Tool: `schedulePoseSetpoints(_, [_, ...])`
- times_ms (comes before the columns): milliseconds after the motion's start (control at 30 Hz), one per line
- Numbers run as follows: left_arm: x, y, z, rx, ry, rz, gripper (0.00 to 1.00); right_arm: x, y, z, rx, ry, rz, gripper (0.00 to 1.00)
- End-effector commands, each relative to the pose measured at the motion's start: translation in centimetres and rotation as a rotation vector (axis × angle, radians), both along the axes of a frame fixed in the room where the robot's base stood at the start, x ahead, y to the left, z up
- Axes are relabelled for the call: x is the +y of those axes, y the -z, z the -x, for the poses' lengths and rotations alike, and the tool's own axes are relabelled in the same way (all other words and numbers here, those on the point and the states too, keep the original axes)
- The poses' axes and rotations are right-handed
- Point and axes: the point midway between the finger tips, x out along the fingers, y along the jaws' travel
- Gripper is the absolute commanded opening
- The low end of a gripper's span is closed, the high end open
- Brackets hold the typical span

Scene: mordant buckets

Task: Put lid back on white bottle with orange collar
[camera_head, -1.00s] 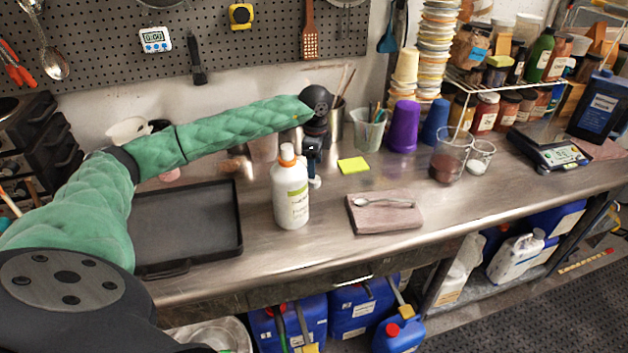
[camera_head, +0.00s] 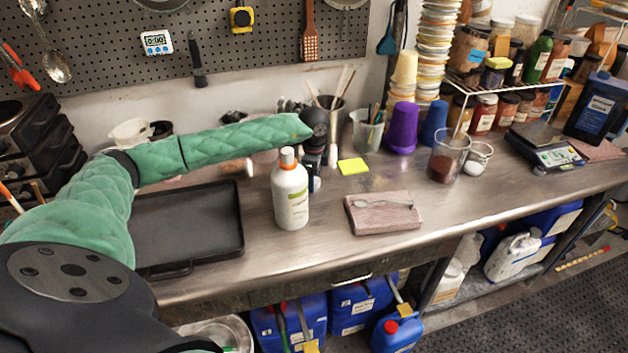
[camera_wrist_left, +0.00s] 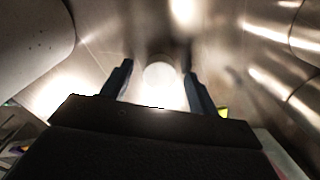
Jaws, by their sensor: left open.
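The white bottle (camera_head: 291,198) stands upright on the steel counter, with an orange collar (camera_head: 287,161) at its neck. Whether anything caps it is too small to tell. My left gripper (camera_head: 315,184) is just behind and right of the bottle, pointing down near the counter, partly hidden by it. In the left wrist view its two fingers (camera_wrist_left: 157,75) are apart. A pale round disc (camera_wrist_left: 159,76), which looks like the lid, shows between them; contact cannot be told. In the head view I cannot make out the lid. My right gripper is not in view.
A dark tray (camera_head: 190,228) lies left of the bottle. A folded pinkish cloth (camera_head: 383,215) with a spoon lies to the right, and a yellow note (camera_head: 353,166) behind it. Cups and tool holders (camera_head: 368,130) stand behind. The counter's front strip is clear.

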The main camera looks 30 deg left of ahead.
Motion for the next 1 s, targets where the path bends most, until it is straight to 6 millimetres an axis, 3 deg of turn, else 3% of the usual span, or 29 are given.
schedulePoseSetpoints(467, [-0.02,0.44,-0.01,0.0,0.0,0.0,0.6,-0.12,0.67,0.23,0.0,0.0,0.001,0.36])
schedulePoseSetpoints(700, [-0.02,0.44,-0.01,0.0,0.0,0.0,0.13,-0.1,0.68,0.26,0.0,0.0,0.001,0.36])
schedulePoseSetpoints(1000, [-0.02,0.43,-0.01,0.0,0.0,0.0,0.13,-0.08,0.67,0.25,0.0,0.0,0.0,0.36])
